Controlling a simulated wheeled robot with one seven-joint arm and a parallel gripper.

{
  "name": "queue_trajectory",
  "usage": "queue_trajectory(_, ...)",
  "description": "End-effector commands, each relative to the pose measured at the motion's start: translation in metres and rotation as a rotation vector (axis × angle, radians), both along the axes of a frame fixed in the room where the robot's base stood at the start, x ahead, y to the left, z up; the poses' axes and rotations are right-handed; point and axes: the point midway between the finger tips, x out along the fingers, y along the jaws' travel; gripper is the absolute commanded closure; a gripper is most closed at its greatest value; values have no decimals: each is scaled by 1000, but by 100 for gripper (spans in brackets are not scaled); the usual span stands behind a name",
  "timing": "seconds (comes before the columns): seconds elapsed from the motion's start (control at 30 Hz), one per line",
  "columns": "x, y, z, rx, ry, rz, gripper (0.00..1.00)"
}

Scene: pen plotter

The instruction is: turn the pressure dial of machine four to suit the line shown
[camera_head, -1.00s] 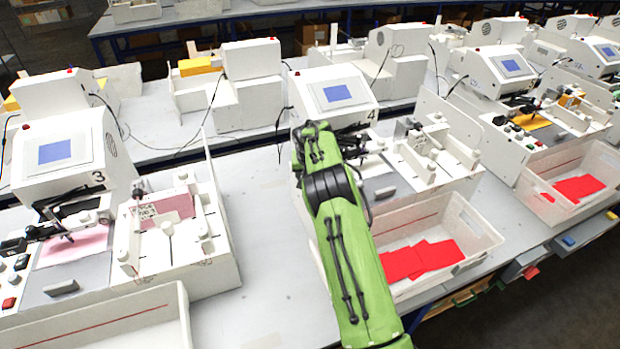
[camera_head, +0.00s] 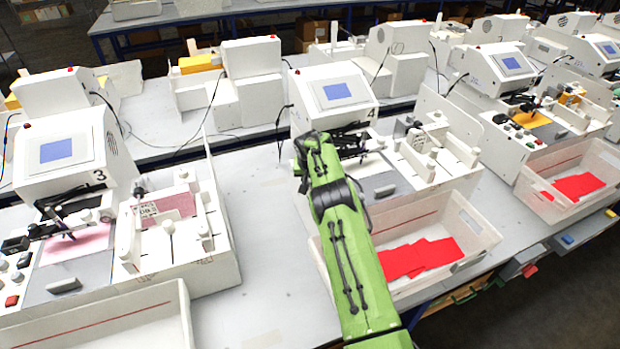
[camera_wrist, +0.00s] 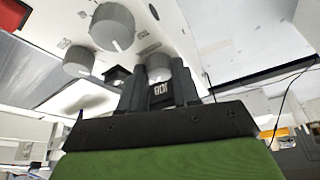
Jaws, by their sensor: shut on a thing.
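Machine four (camera_head: 335,92) is a white plotter with a blue screen, marked 4, in the head view. My green arm covers its left control side, so my gripper is hidden there. In the wrist view my gripper (camera_wrist: 160,82) has its black fingers closed on either side of a grey round dial (camera_wrist: 158,66). Two more grey dials, an upper one (camera_wrist: 112,27) and a lower left one (camera_wrist: 79,61), stand apart from the fingers on the white panel. I cannot read the dial's name or setting. The drawn line on machine four cannot be made out.
A white bin (camera_head: 470,222) with red sheets stands in front of machine four. Machine three (camera_head: 62,150) is at the left, with bare table (camera_head: 262,235) between. A red part (camera_wrist: 12,14) shows at the panel's edge in the wrist view.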

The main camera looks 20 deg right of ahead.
Motion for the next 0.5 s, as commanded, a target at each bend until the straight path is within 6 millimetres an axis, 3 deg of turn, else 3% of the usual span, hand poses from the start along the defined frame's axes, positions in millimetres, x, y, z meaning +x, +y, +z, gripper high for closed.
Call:
queue_trajectory(0.27,0,0,0,2,-2,57,99)
queue_trajectory(0.5,-1,-2,0,3,-1,211,99)
